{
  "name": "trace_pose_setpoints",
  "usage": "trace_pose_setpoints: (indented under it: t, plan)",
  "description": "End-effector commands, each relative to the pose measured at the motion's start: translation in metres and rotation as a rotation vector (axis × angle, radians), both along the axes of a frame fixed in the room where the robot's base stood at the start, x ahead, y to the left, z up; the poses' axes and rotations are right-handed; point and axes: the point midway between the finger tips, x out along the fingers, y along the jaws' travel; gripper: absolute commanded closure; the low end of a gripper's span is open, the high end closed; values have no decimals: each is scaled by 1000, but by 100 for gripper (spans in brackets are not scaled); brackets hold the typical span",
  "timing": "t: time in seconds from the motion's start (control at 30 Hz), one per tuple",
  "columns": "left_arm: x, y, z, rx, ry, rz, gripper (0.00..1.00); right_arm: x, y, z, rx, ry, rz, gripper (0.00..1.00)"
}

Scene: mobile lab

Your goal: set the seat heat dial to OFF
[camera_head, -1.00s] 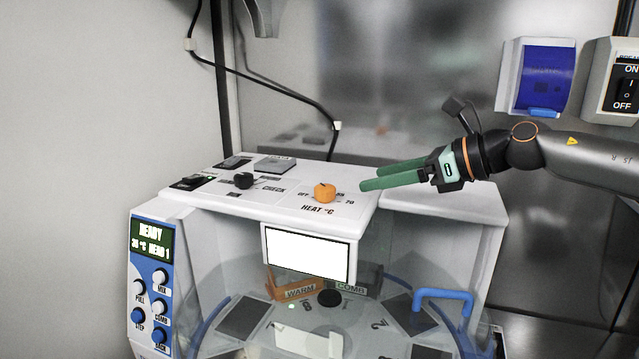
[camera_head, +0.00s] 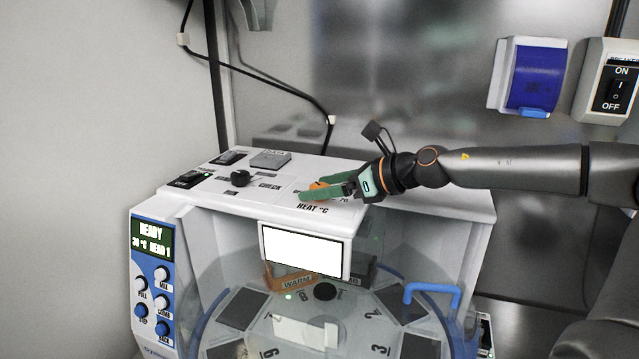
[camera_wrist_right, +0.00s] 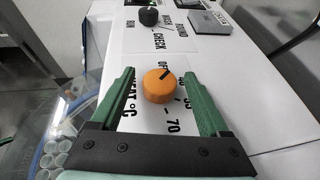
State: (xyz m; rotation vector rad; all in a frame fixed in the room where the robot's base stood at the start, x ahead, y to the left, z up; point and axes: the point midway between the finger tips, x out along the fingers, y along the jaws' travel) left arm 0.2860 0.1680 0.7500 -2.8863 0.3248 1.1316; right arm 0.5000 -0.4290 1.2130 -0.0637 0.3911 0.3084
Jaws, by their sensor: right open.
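The seat heat dial is an orange knob (camera_wrist_right: 159,86) on the white machine top, with a dark pointer line on its upper face. In the right wrist view the line points up and right, close to the OFF label; the 70 mark lies below the dial. My right gripper (camera_wrist_right: 161,88) is open, with its green fingers on either side of the dial and a gap on both sides. In the head view my right gripper (camera_head: 314,191) reaches in from the right and partly hides the dial (camera_head: 317,185). My left gripper is out of view.
A black CHECK knob (camera_head: 240,178) and a grey block (camera_head: 270,160) sit farther left and back on the machine top. A clear-covered carousel (camera_head: 325,320) is in front below. A blue-fronted box (camera_head: 535,78) and an ON/OFF switch (camera_head: 613,90) are on the wall.

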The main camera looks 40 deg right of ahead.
Motion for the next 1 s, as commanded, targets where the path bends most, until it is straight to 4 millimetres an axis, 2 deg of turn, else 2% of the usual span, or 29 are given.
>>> trace_pose_setpoints:
  t: [0.53, 1.0]
  plan:
    - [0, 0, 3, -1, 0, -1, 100, 7, 2, -3, 2, -1, -2, 22]
    - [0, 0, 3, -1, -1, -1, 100, 7, 2, -3, 2, -1, -2, 75]
